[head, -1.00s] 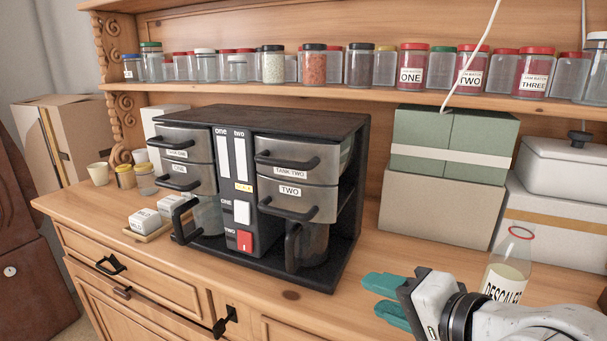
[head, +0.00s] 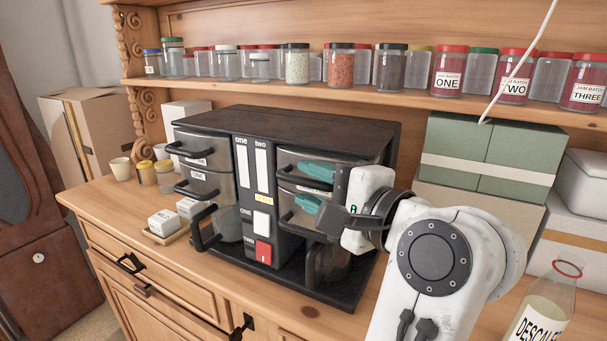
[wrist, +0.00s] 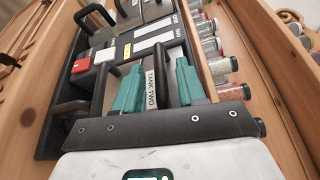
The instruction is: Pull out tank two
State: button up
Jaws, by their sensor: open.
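Tank two (head: 287,157) is the upper right drawer of the black coffee machine (head: 280,120), and it looks closed. Its "TANK TWO" label (wrist: 151,90) shows between my fingers in the wrist view. My gripper (head: 300,187) is open at the front of tank two, with one teal finger above the other. The gripper also shows in the wrist view (wrist: 158,70), with a finger on each side of the label.
The lower right drawer's black handle (wrist: 98,80) is close beside my lower finger. A red switch (head: 264,252) sits on the machine's middle panel. A descaler bottle (head: 545,305) stands at the right behind my arm. Jars line the shelf (head: 420,100) above; green boxes (head: 490,150) stand right of the machine.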

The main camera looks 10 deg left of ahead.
jog(key=shift+x, duration=1.3)
jog(key=shift+c, duration=0.3)
grip_shut()
